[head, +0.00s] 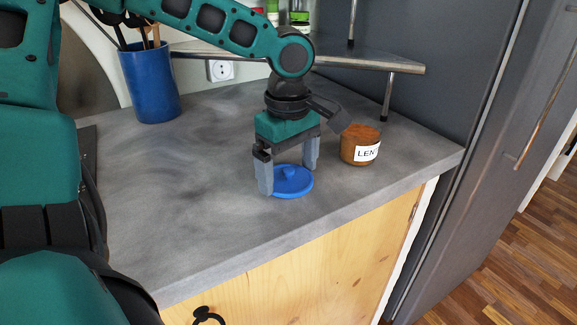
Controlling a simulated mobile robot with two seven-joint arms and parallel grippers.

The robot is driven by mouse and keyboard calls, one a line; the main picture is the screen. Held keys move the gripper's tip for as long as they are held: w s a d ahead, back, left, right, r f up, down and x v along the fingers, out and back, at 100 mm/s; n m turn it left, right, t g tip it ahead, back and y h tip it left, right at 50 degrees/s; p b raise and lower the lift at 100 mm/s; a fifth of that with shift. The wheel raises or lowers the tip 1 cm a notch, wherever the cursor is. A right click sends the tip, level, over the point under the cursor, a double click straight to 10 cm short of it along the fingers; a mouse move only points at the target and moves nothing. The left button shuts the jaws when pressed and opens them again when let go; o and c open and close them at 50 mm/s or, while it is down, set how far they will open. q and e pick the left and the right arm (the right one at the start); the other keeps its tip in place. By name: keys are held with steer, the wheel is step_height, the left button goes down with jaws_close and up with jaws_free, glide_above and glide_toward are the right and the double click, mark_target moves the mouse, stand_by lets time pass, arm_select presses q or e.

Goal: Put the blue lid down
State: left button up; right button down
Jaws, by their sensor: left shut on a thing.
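The blue lid (293,183) is a round disc with a small knob on top. I cannot tell whether the lid's underside touches the counter (210,200). My right gripper is not in view.
An open brown jar (358,146) with a "LEN" label stands right of the lid. A blue utensil holder (150,82) stands back left. A metal-legged corner shelf (390,66) is behind. The counter left of the lid is clear.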

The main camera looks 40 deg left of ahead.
mark_target(289, 169)
arm_select(q)
steer(key=shift+f, duration=0.15)
steer(key=o, duration=0.6)
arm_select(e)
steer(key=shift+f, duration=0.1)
arm_select(q)
step_height(289, 169, up, 8)
steer(key=shift+p, duration=1.15)
steer(key=shift+r+p, duration=0.45)
steer(key=shift+r, duration=1.75)
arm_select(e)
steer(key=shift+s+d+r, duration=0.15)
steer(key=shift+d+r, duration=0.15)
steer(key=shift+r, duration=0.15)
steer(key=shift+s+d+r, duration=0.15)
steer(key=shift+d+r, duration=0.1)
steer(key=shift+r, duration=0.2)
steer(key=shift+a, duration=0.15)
